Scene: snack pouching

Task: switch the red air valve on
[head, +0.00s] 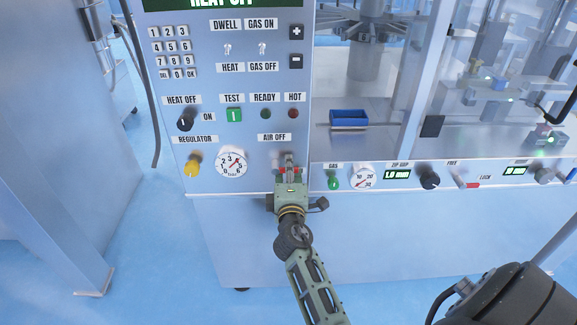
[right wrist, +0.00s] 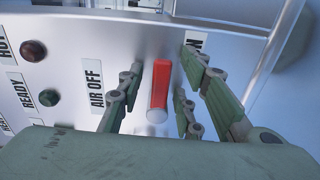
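The red air valve handle (right wrist: 160,85) stands out from the panel in the right wrist view, with a pale round end towards the camera. The "AIR OFF" label (right wrist: 95,87) is to its left. An "ON" label (right wrist: 196,40) is at its upper right, partly hidden by a finger. In the head view my right gripper (head: 289,168) is at the panel below the "AIR OFF" label and mostly covers the valve. My left gripper is not in view.
The yellow regulator knob (head: 193,166) and a pressure gauge (head: 231,164) are left of the valve. A green gas knob (head: 333,183) is close on the right. A blue tray (head: 349,117) sits inside the machine. The floor in front is clear.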

